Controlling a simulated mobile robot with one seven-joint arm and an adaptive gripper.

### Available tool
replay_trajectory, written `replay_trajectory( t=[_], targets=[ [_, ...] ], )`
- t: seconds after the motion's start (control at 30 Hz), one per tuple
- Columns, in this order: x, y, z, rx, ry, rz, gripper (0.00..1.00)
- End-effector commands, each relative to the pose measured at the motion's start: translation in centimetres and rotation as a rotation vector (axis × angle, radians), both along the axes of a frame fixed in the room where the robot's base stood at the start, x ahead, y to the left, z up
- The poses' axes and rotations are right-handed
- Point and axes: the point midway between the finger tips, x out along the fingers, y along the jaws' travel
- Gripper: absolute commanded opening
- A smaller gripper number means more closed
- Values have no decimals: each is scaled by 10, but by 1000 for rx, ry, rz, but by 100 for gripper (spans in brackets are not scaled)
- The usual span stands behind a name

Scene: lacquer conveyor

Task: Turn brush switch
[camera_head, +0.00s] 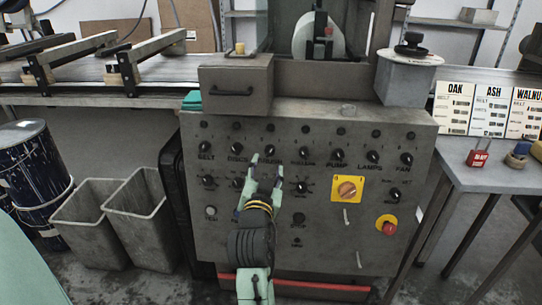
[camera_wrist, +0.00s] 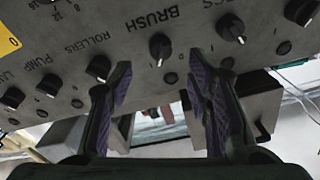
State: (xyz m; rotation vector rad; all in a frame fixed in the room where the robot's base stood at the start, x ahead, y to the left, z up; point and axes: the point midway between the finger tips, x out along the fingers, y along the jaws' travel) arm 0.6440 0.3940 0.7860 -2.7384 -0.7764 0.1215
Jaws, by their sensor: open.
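The brush switch is a small black knob (camera_head: 270,150) in the upper row of the grey control panel, third from the left. Its label is partly hidden by my gripper in the head view. In the wrist view the brush knob (camera_wrist: 160,47) is just beyond and between my fingertips, with the BRUSH lettering above it. My gripper (camera_head: 267,163) is open and empty, its two fingers spread (camera_wrist: 158,78) in front of the panel. The fingers are not closed on the knob. I cannot tell how large the gap to the panel is.
The rollers knob (camera_wrist: 98,67) and discs knob (camera_wrist: 231,28) flank the brush knob. A yellow-backed rotary switch (camera_head: 348,189) and red stop button (camera_head: 387,226) are lower right. A drawer box (camera_head: 236,84) projects above the panel. Grey bins (camera_head: 140,228) stand left.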

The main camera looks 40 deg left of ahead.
Motion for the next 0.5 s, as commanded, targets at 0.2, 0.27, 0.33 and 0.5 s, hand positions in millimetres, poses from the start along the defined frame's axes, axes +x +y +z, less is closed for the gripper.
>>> replay_trajectory(
  t=[0.2, 0.27, 0.33, 0.5],
  targets=[
    [35, 22, 1, 2, 0, 0, 45],
    [42, 26, 0, 1, 0, 1, 45],
    [48, 30, 1, 1, 0, 2, 45],
    [56, 35, 1, 2, -1, 2, 45]
  ],
)
